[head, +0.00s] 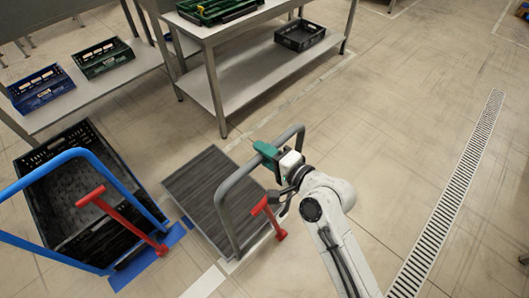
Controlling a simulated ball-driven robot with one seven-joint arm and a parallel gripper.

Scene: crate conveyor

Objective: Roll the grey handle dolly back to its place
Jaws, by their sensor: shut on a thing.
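The grey handle dolly (203,182) stands on the floor at the middle of the head view, with a dark ribbed, empty deck. Its grey tube handle (228,190) rises along the deck's right side. My gripper (268,153), with green and white parts, is shut on the upper bar of that handle. My white arm reaches it from the lower right. The fingertips are partly hidden by the gripper's own body. A red lever (268,215) is at the handle's lower part.
A metal table (235,95) with crates stands behind. White tape (205,283) lies in front. Floor at right is clear, crossed by a drain grate (450,195).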

